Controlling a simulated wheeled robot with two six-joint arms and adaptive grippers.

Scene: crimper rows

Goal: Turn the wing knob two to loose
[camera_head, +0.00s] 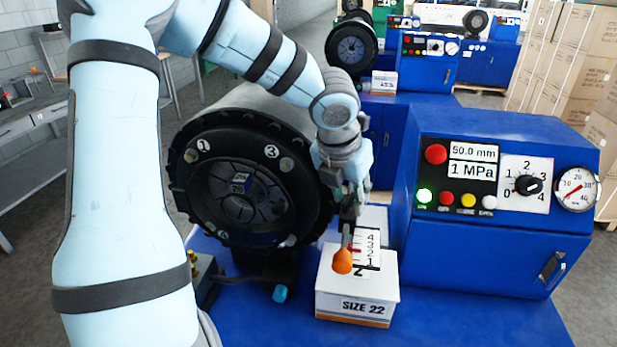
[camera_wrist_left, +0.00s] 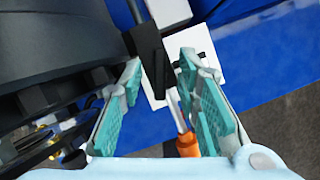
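My left gripper (camera_head: 352,200) points down over a white box marked SIZE 22 (camera_head: 349,308). In the left wrist view (camera_wrist_left: 160,68) its teal-padded fingers are apart, with a dark block (camera_wrist_left: 150,50) showing between them; contact is unclear. An orange handle (camera_head: 342,261) on a thin shaft shows beside a number scale (camera_head: 369,246) with a red pointer. The handle is also near the gripper in the left wrist view (camera_wrist_left: 187,145). The black crimper head (camera_head: 240,195) bears markings 1 and 3 and small pale knobs. No wing knob marked two is clearly identifiable. My right gripper is not in view.
A blue control cabinet (camera_head: 480,250) with lit buttons, a dial knob (camera_head: 528,185) and a gauge (camera_head: 577,189) stands at the right. The crimper is close to the gripper's left. Similar machines and cartons (camera_head: 560,55) stand behind. The blue bench front is mostly clear.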

